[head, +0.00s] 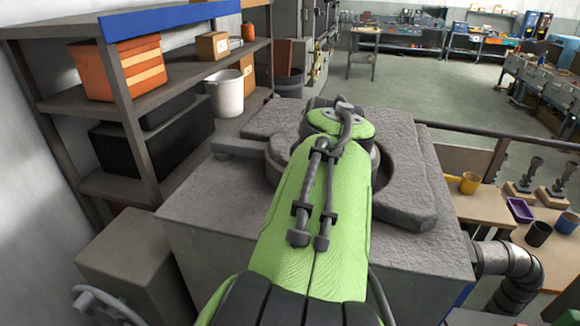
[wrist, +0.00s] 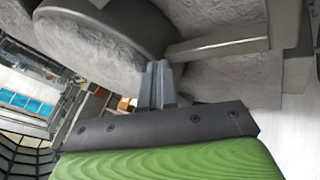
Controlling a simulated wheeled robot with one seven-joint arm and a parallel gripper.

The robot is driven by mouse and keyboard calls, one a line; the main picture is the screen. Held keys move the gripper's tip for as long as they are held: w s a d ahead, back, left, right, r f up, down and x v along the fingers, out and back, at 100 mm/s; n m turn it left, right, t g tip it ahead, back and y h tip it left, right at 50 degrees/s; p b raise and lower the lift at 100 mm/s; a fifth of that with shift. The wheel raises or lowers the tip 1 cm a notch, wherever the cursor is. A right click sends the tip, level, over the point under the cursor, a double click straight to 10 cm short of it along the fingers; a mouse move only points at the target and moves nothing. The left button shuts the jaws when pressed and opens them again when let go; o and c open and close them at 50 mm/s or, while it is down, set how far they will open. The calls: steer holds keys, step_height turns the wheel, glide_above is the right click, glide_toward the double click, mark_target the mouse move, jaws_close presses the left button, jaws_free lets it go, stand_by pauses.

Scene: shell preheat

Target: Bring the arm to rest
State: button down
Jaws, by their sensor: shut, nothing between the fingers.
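My green arm reaches forward over a large grey block-like furnace (head: 215,215) in the head view. Its far end covers part of a round grey piece on the furnace top, and my fingers are hidden there. In the wrist view my gripper (wrist: 158,75) shows as two grey fingers held together with nothing between them. The fingertips are close to a round grey rough-surfaced piece (wrist: 105,40); I cannot tell whether they touch it. A grey bar (wrist: 215,45) runs to the right of the fingers.
A shelf unit (head: 130,115) at left holds an orange striped bin (head: 118,68), a white bucket (head: 225,93) and a black box. At right a bench holds a yellow mug (head: 469,183), a purple tray (head: 520,210) and dark cups. A grey pipe (head: 510,265) stands by the furnace. Open floor lies beyond.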

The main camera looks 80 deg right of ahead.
steer(key=p+v, duration=0.1)
steer(key=v, duration=1)
steer(key=shift+a+f, duration=0.2)
